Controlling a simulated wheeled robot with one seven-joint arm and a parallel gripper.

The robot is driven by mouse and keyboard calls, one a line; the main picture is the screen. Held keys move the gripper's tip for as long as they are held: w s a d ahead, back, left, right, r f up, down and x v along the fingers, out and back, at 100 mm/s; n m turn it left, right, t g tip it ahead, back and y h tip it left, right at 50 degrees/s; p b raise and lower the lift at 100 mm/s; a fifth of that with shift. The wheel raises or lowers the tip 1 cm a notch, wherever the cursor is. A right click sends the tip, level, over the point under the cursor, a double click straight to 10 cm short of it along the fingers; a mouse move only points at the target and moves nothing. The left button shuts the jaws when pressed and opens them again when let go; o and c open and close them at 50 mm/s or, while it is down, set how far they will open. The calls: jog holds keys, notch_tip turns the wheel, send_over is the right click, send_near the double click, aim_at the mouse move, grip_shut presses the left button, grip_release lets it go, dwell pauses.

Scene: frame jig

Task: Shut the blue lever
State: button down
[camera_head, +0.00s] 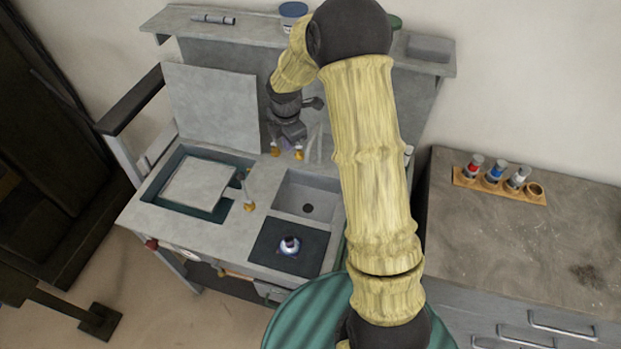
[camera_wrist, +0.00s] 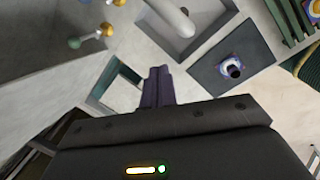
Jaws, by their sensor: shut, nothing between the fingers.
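My gripper, dark and purple, points down over the counter near the backboard. In the wrist view its fingers (camera_wrist: 158,76) are together and empty, apart in the picture from the lever. I cannot tell the depth between them.
A second lever (camera_wrist: 118,2), with an orange knob, is cut by the wrist view's top edge. A pale spout (camera_head: 318,143) stands beside the sink (camera_head: 292,199). A raised grey panel (camera_head: 212,103) stands left of my gripper.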

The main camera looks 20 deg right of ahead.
jog(key=s+r+m+b, duration=0.1)
jog(key=s+r+m, duration=0.1)
jog(key=s+m, duration=0.5)
jog(key=s+d+r+m+b, duration=0.1)
jog(key=s+m+b, duration=0.1)
jog(key=s+m, duration=0.6)
jog(key=shift+s+d+r+m+t, duration=0.2)
jog(key=shift+s+r+m+t, duration=0.15)
jog(key=shift+s, duration=0.25)
jog(key=s+m, duration=0.6)
jog(key=s, duration=0.1)
jog(key=shift+d+r, duration=0.25)
jog(key=shift+r, duration=0.15)
